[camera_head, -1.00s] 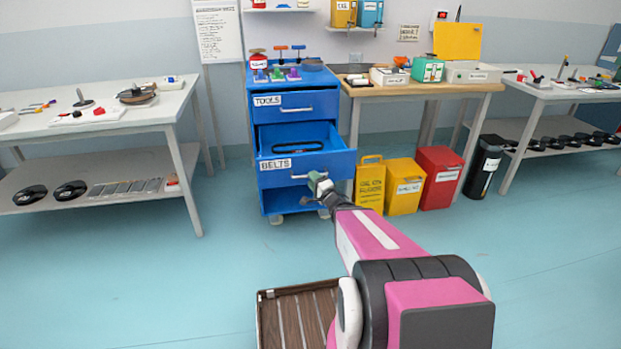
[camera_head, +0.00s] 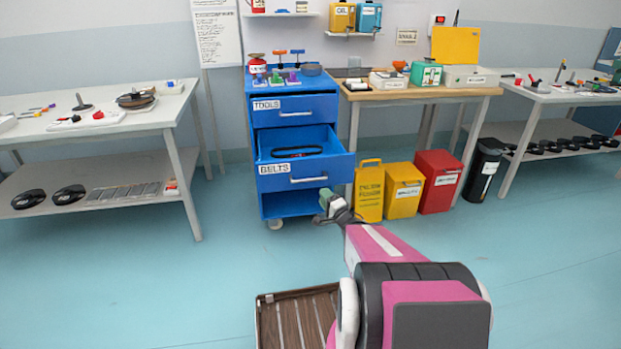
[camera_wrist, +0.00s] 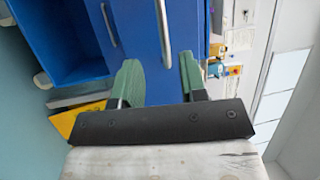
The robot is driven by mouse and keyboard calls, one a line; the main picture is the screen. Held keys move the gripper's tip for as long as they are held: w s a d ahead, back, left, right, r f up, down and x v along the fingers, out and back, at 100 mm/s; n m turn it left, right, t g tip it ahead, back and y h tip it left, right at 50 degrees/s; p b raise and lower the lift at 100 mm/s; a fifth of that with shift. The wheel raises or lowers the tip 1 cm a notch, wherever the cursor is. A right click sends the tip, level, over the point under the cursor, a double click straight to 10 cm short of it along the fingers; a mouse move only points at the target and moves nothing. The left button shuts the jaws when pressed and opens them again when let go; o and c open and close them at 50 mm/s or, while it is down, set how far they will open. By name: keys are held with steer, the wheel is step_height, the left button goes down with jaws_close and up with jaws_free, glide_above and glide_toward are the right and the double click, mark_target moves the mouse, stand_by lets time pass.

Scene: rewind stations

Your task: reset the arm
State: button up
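My gripper (camera_wrist: 161,80) shows in the wrist view with its two green fingers apart and nothing between them. The blue drawer front and a metal handle lie beyond the fingers. In the head view my gripper (camera_head: 327,203) is small, just below and in front of the blue drawer cabinet (camera_head: 290,203). The BELTS drawer (camera_head: 310,172) is pulled out, and a dark belt (camera_head: 298,152) lies in it. The TOOLS drawer (camera_head: 296,110) above it looks shut.
A white table (camera_head: 125,118) is at left, a wooden-topped bench (camera_head: 420,92) at right. The floor (camera_head: 150,280) in front is clear.

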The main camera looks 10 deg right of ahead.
steer(key=w+d+f+n+g+h, duration=0.2)
steer(key=d+f+n+g+h, duration=0.25)
steer(key=g+h, duration=0.4)
steer(key=s+a+n+g+y, duration=0.1)
steer(key=s+a+n+g, duration=0.7)
steer(key=s+g, duration=0.2)
steer(key=shift+s+a+f, duration=0.25)
steer(key=shift+s+a, duration=0.1)
steer(key=shift+s, duration=0.55)
steer(key=shift+w, duration=0.1)
